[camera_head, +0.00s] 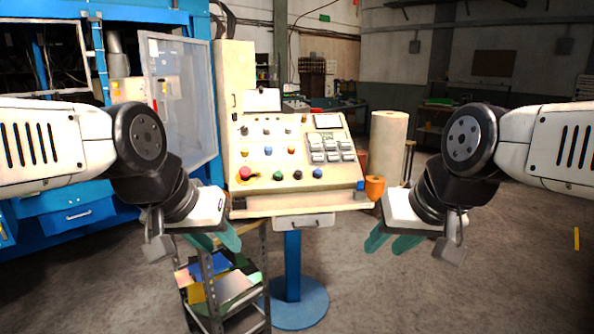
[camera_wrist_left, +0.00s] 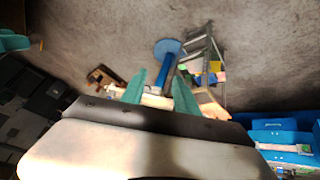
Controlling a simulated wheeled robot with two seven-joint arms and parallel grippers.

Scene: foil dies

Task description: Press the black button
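The black button (camera_head: 297,175) is in the lower row of a cream control panel (camera_head: 262,188), between a green button (camera_head: 278,176) and a blue button (camera_head: 318,173). A larger red button (camera_head: 245,173) is at the left end of that row. My left gripper (camera_head: 224,246) is below and left of the panel, apart from it. Its two teal fingers stand apart and empty, also in the left wrist view (camera_wrist_left: 159,76). My right gripper (camera_head: 388,247) is below and right of the panel, with fingers apart and nothing between them.
A metal shelf cart (camera_head: 262,290) with coloured items stands below my left gripper. The panel stands on a blue post (camera_head: 292,262). An orange cup-like object (camera_head: 375,187) is at the panel's right edge. A blue machine (camera_head: 75,215) is at left. Open floor lies right.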

